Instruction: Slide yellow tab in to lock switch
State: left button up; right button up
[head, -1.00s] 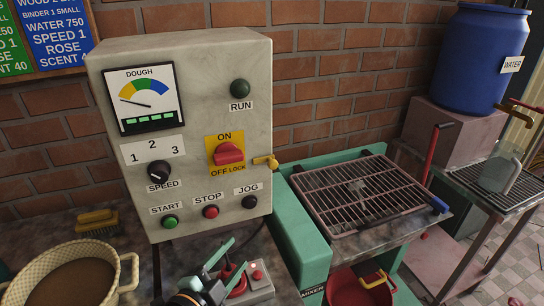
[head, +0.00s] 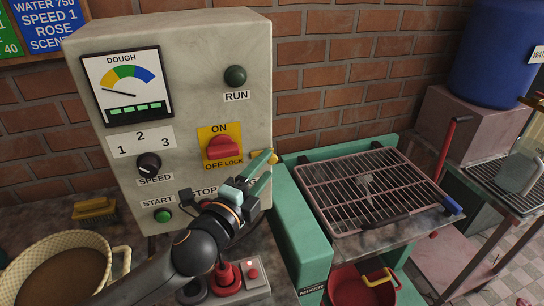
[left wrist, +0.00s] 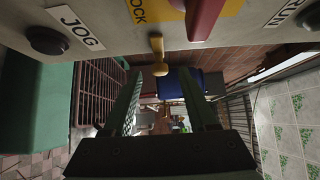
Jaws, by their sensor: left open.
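The control box (head: 185,60) carries a red switch knob (head: 222,148) on a yellow ON / OFF LOCK plate (head: 208,134). The knob also shows at the top of the left wrist view (left wrist: 205,18). The yellow tab (head: 256,154) sticks out at the box's right edge, level with LOCK, partly hidden by my fingers. In the left wrist view the tab (left wrist: 158,56) hangs just beyond and between the fingertips. My left gripper (head: 269,162) is open, its green fingers apart near the tab; contact cannot be told. My right gripper is not in view.
The arm covers part of the STOP and JOG area. START (head: 163,215) and SPEED (head: 149,163) stay visible. A green-framed mixer with a grate (head: 365,190) stands right of the box.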

aim_at(270, 162)
pick_arm(q)
jog(key=shift+x, duration=2.1)
grip_shut()
